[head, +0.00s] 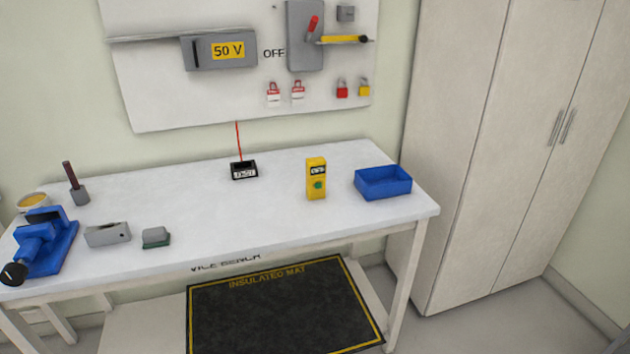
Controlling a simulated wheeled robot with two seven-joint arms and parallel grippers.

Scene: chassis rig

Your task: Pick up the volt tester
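A small yellow upright device with a dark display and a green button, which looks like the volt tester (316,180), stands on the white bench right of the middle. It is upright with clear bench around it. Neither of my grippers shows in the head view.
On the bench (215,215), a blue open bin (383,183) stands right of the tester and a small black box (243,171) with a red upright wire stands left. A blue vice (40,245) and grey blocks are at the left. An insulated mat (285,315) lies on the floor; a cabinet (500,130) stands right.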

